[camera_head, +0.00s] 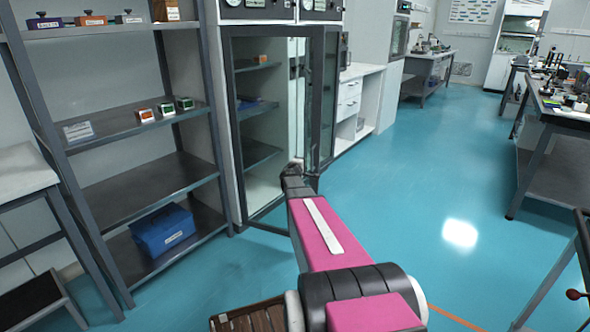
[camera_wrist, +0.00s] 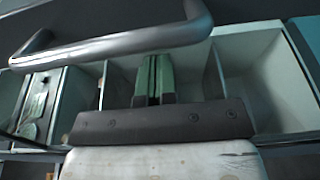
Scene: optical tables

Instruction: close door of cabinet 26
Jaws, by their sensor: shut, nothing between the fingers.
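The cabinet (camera_head: 233,130) has a dark frame and shelves, and it stands right of the grey rack in the head view. Its glass door shows a dark frame (camera_head: 328,95) at the right and appears to stand open. No cabinet number is readable. My gripper (camera_head: 300,168) is at the end of my pink arm, low in front of the cabinet. The arm hides part of the door's lower area. In the wrist view my gripper (camera_wrist: 155,62) has its fingers together with nothing between them. A curved grey handle (camera_wrist: 120,42) crosses above them; contact is unclear.
A grey rack (camera_head: 140,193) with small boxes and a blue bin (camera_head: 163,230) stands at the left. A white drawer unit (camera_head: 350,100) is beyond the cabinet. The teal floor (camera_head: 430,190) is clear at the right, up to the workbenches (camera_head: 560,122).

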